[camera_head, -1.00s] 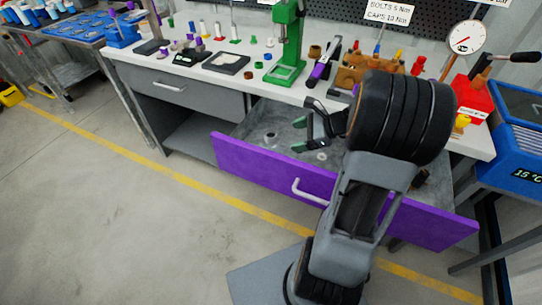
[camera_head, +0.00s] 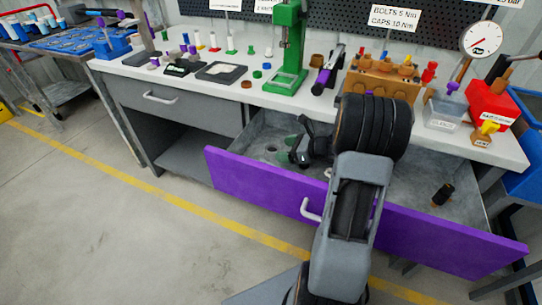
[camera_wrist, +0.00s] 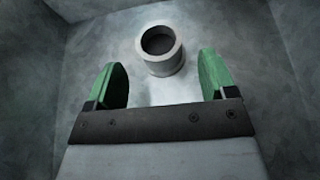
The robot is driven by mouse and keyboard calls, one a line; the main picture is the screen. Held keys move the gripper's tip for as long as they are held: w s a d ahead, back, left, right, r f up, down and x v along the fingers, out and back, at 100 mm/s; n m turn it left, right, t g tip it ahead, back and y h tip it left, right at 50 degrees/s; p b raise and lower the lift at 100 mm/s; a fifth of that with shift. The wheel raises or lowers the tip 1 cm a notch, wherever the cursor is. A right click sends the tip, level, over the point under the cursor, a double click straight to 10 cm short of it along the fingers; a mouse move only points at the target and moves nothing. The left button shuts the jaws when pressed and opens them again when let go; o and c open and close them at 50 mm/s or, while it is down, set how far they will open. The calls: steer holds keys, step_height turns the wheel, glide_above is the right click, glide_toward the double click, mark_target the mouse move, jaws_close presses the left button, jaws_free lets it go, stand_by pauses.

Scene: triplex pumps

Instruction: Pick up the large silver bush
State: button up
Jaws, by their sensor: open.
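A silver bush (camera_wrist: 163,62), a short hollow cylinder with a dark bore, stands upright on the grey drawer floor in the wrist view. It lies just ahead of and between the two green fingertips of my gripper (camera_wrist: 161,78), with gaps on both sides. My gripper is open and empty. In the head view my gripper (camera_head: 291,149) is low inside the open drawer, fingers pointing left. A small silver ring shape (camera_head: 271,149) just left of the fingers looks like this bush. Another pale piece (camera_head: 327,173) is partly hidden beside my wrist.
The purple drawer front (camera_head: 260,190) stands open below the bench top (camera_head: 225,92). A black bush-like part (camera_head: 443,195) lies at the drawer's right. A green press (camera_head: 287,75) and a wooden block (camera_head: 375,88) stand on the bench above.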

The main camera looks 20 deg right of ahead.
mark_target(272, 151)
steer(key=shift+b+x, duration=0.9)
steer(key=shift+x, duration=1.85)
steer(key=shift+a+r, duration=0.1)
steer(key=shift+c, duration=0.2)
steer(key=c, duration=1)
